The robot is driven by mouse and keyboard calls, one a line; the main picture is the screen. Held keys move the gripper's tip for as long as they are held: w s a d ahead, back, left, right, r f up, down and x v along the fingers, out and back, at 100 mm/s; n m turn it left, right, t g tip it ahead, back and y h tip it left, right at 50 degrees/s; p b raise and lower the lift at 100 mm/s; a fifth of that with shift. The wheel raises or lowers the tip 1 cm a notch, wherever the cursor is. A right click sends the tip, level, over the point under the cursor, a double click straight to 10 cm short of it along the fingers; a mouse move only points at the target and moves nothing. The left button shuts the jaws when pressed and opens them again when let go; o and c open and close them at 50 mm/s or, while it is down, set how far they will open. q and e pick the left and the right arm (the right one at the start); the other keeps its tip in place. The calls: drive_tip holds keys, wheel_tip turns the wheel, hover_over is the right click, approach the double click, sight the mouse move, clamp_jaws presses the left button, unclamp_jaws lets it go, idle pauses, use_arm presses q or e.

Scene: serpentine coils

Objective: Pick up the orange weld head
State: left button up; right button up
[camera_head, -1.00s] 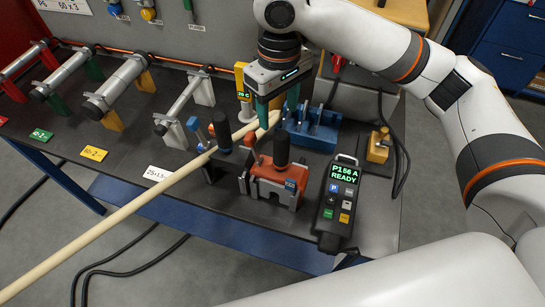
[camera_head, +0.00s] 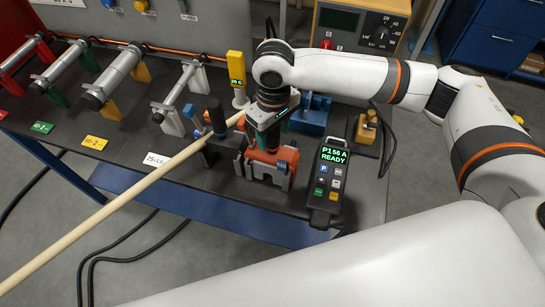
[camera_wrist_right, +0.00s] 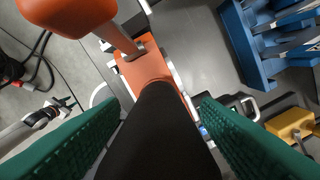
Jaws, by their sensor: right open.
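The orange weld head (camera_head: 266,163) stands upright on the dark bench, with a dark grip on top and grey side parts. In the right wrist view its orange body (camera_wrist_right: 146,70) lies beyond the large black grip (camera_wrist_right: 158,135). My right gripper (camera_head: 272,138) is directly over the weld head, pointing down. Its green fingers (camera_wrist_right: 160,135) are apart, one on each side of the black grip. I cannot tell whether either finger touches it. In the head view my gripper hides much of the grip. My left gripper is not in view.
A handheld control box (camera_head: 326,185) lies on the right. A blue block (camera_head: 311,115) and a yellow block (camera_head: 366,128) are behind. Pipes on stands (camera_head: 112,77) line the left.

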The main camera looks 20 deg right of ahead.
clamp_jaws()
idle(1.3)
drive_tip(key=shift+w+r, duration=0.15)
drive_tip(key=shift+w, duration=0.05)
